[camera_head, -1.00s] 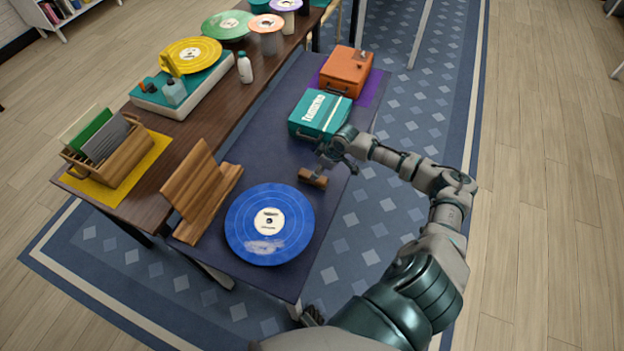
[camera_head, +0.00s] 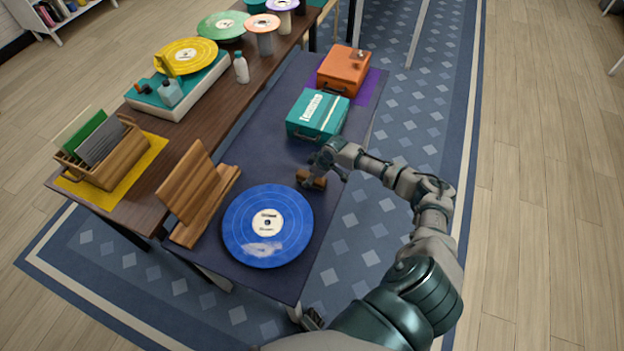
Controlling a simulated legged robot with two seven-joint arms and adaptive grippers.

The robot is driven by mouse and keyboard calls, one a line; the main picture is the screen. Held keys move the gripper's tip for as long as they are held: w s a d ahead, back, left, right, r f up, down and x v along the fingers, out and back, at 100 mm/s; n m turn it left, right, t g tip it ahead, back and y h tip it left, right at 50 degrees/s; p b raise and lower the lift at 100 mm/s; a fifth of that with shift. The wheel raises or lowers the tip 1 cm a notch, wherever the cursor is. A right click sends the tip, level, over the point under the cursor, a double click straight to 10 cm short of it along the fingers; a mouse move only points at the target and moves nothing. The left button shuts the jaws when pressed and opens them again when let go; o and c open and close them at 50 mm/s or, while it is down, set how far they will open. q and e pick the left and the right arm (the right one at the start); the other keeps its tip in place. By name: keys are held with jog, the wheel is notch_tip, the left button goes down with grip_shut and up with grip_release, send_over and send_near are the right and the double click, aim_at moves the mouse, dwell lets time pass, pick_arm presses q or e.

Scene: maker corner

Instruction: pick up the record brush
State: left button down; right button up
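The record brush (camera_head: 317,183), a small brown wooden block, lies on the dark cloth of the low table, beyond the blue record (camera_head: 267,226). My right gripper (camera_head: 313,179) is down at the brush, with its dark fingers spread around it. The fingers partly cover the brush, and I cannot tell whether they touch it. The brush appears to rest on the table.
A teal case (camera_head: 318,115) and an orange case (camera_head: 344,70) stand beyond the brush. A wooden stand (camera_head: 197,192) is left of the blue record. The brown table (camera_head: 152,190) at left holds a turntable (camera_head: 190,98) and a record crate (camera_head: 118,165).

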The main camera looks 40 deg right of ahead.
jog(key=shift+a+f, duration=0.1)
jog(key=shift+a, duration=0.2)
jog(key=shift+d+f, duration=0.1)
jog(key=shift+c, duration=0.5)
jog(key=c, duration=1.2)
